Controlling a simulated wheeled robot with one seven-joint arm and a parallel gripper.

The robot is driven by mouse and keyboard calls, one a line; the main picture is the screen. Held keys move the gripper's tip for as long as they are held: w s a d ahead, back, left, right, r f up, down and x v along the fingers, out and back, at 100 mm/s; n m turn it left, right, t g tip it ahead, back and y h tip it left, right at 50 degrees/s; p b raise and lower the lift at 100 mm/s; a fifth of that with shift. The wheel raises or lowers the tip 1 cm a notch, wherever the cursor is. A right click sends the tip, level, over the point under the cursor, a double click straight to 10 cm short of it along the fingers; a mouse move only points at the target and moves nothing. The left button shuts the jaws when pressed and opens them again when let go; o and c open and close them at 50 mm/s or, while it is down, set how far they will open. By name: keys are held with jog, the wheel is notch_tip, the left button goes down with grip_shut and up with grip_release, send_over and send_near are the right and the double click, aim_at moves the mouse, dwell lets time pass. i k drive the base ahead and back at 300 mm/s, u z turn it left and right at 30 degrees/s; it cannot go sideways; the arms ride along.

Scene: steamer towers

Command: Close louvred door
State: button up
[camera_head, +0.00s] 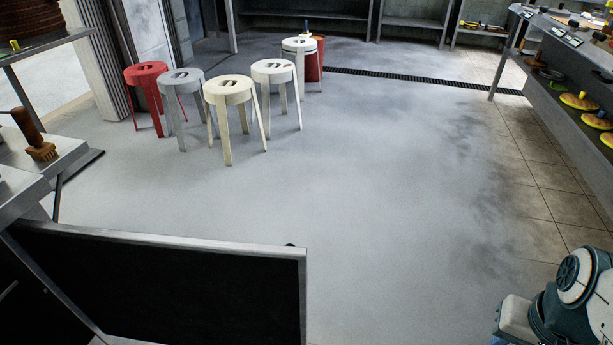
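A dark panel in a pale metal frame (165,285) stands upright at the lower left, jutting out from the counter into the floor area. It looks like an open door; no slats can be made out on its dark face. A small black knob-like piece (290,245) shows at its top edge near the free right end. The panel's lower part is cut off by the picture. My gripper is not in view; only part of my arm shows at the lower right, well apart from the panel.
Several stools, including a red stool (146,73) and a cream stool (231,92), stand at the back left. A metal counter (70,160) with a brush (38,145) is at left. Shelving (545,70) runs along the right. The middle floor is clear.

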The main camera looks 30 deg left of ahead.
aim_at(163, 289)
jog(key=i, duration=2.35)
jog(key=u, duration=4.2)
jog(key=i, duration=0.5)
